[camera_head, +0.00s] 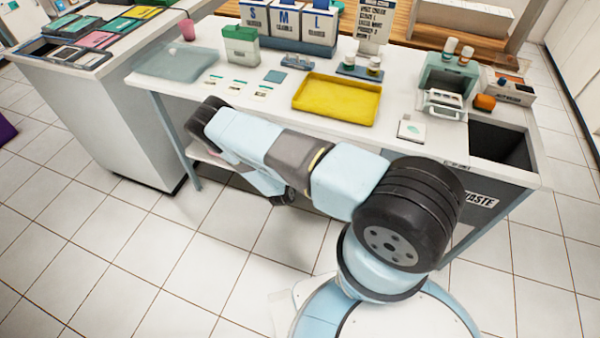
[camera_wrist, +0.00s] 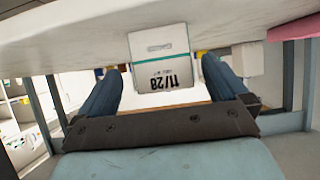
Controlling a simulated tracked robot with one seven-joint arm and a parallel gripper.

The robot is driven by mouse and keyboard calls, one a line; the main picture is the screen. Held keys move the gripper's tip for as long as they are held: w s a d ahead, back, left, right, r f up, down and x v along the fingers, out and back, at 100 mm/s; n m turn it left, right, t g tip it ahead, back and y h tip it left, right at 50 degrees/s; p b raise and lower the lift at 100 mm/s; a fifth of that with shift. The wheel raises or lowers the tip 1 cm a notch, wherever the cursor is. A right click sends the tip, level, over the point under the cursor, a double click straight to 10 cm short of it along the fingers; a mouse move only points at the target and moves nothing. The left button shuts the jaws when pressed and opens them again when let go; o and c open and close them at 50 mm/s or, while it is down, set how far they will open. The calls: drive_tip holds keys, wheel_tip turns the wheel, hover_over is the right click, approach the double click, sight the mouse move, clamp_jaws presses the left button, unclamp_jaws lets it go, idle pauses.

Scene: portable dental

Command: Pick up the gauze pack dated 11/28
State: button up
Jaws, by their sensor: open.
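A white gauze pack (camera_wrist: 160,42) with a green stripe and an upside-down date 11/28 shows in the wrist view. It lies in line with the gap between the fingers of my gripper (camera_wrist: 161,64). The fingers are apart, one at each side of the pack, and I cannot tell how far beyond them it is. In the head view, small white packs with green marks lie in a row on the table: a left one (camera_head: 213,80), a middle one (camera_head: 238,86) and a right one (camera_head: 263,92). Their dates are too small to read. My gripper is hidden there.
On the white table stand a yellow tray (camera_head: 336,98), a green box (camera_head: 240,46), a pale translucent mat (camera_head: 176,64) and a teal holder (camera_head: 449,75). A waste opening (camera_head: 500,146) is at the right. In the wrist view, the tabletop (camera_wrist: 60,32) is close above my gripper.

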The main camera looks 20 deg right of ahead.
drive_tip(key=x, duration=0.4)
drive_tip(key=shift+w+r, duration=0.15)
drive_tip(key=shift+w, duration=0.1)
drive_tip(key=c, duration=1)
drive_tip(key=shift+o, duration=0.2)
drive_tip(key=shift+r, duration=0.1)
